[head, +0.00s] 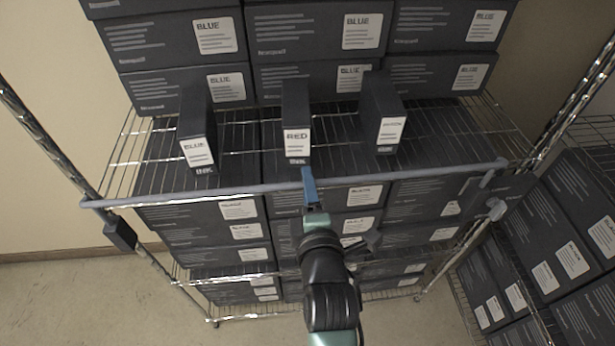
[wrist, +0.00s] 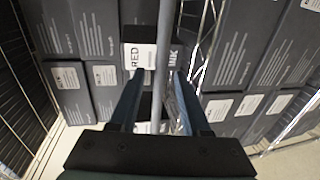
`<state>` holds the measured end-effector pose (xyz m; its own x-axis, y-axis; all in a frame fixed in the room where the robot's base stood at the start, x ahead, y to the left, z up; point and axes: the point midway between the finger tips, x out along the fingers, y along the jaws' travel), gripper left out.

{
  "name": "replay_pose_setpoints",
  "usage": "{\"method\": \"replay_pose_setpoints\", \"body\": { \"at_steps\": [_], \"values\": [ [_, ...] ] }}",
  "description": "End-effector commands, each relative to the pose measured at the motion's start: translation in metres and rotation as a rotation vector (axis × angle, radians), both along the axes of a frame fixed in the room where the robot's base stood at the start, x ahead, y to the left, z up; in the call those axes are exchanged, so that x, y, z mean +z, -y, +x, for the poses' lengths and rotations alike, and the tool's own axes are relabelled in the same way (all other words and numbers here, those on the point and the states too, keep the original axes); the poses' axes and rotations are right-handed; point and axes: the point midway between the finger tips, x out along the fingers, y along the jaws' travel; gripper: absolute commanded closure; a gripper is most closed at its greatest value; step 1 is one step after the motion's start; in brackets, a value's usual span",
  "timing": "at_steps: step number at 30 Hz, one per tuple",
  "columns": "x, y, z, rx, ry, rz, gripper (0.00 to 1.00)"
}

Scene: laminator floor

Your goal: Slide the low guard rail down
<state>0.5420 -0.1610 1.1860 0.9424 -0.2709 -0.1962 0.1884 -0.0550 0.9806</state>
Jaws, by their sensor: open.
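The low guard rail (head: 230,188) is a grey bar across the front of the wire shelf, just below the level of the small ink boxes. It slopes slightly up to the right in the head view. My gripper (head: 308,180) is at the rail near its middle. In the wrist view the rail (wrist: 163,50) runs between the two fingers of my open gripper (wrist: 160,76), with a gap visible on both sides. The fingers hide a short part of the rail in the head view.
A RED ink box (head: 297,140) stands just behind the rail, with a BLUE box (head: 197,150) to its left and another box (head: 389,130) to its right. Large cartons (head: 240,232) fill the shelf below.

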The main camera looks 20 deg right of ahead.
Motion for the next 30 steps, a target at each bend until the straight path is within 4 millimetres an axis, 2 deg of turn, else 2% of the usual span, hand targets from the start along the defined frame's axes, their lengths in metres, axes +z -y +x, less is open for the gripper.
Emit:
{"method": "replay_pose_setpoints", "body": {
  "at_steps": [6,15,23,30],
  "values": [
    [-0.0017,0.0033,0.0120,0.000,0.000,0.000,0.53],
    [-0.0027,0.0036,0.0128,0.000,0.000,0.000,0.53],
    [-0.0026,0.0035,0.0127,0.000,0.000,0.000,1.00],
    [-0.0026,0.0035,0.0126,0.000,0.000,0.000,1.00]
  ]
}}
